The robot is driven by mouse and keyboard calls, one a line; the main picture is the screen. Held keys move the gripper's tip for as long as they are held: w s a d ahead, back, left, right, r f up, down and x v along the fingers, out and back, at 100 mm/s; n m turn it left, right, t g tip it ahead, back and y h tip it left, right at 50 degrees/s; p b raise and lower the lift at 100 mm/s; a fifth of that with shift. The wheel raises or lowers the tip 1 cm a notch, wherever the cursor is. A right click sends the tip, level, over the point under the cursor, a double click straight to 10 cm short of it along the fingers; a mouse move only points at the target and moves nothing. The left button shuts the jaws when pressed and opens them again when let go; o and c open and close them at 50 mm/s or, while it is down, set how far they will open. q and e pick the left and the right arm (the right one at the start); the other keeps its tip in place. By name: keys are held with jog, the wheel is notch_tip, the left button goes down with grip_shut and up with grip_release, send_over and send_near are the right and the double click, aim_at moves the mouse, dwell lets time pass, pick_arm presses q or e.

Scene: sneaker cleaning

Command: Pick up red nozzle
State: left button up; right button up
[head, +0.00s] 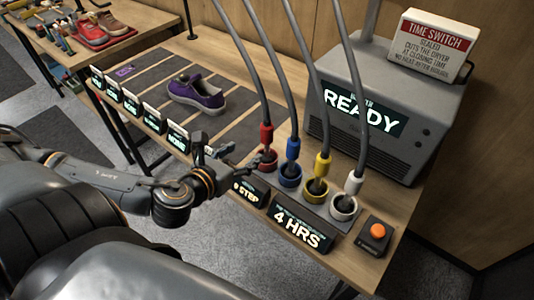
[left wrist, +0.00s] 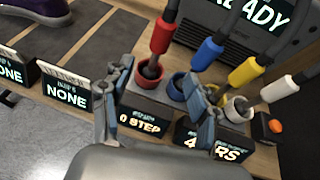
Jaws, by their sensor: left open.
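The red nozzle (head: 266,134) hangs on a grey hose and its tip stands in a red-rimmed cup (head: 267,161) at the left end of the nozzle row. In the left wrist view the red nozzle (left wrist: 161,36) is upright, slightly tilted, above its cup (left wrist: 151,83). My left gripper (head: 230,153) is open, just left of and in front of the cup. In the left wrist view its two fingers (left wrist: 160,84) stand apart, with the red cup seen between them. The fingers do not appear closed on the nozzle. My right gripper is not in view.
Blue (head: 292,148), yellow (head: 322,165) and white (head: 354,183) nozzles stand close by to the right. A grey dryer box (head: 370,110) reads READY behind them. A purple sneaker (head: 197,92), small display signs (head: 177,137) and an orange button (head: 377,230) share the bench.

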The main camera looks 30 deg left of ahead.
aim_at(264, 139)
pick_arm(q)
jog(key=x, duration=0.7)
jog(key=shift+w+f, duration=0.15)
jog(key=shift+w, duration=0.2)
jog(key=p+x, duration=0.1)
jog(key=x, duration=0.4)
jog(key=shift+w, duration=0.15)
jog(key=shift+w+f, duration=0.2)
grip_shut()
